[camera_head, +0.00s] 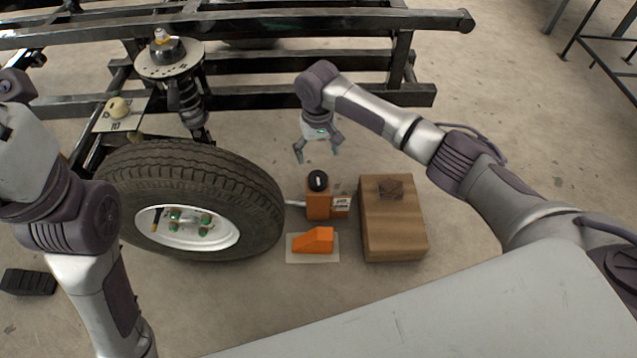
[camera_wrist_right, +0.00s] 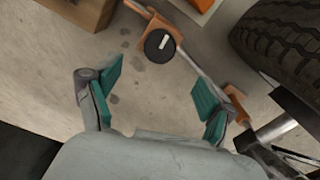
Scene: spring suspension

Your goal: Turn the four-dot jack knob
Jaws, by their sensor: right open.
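The jack (camera_head: 318,204) is an orange box on the floor, right of the wheel, with a round black knob (camera_head: 318,180) on top. The knob has a white pointer bar; it also shows in the right wrist view (camera_wrist_right: 153,50). A small white label (camera_head: 341,202) is on the jack's right side; I cannot make out its dots. My right gripper (camera_head: 318,152) is open and empty, pointing down just behind the knob and apart from it. In the wrist view its teal fingers (camera_wrist_right: 158,90) are spread wide, with the knob beyond them. My left arm shows, but its gripper does not.
An orange wedge (camera_head: 314,240) lies on a pale mat in front. The black frame (camera_head: 300,92) with its spring strut (camera_head: 187,95) runs behind.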

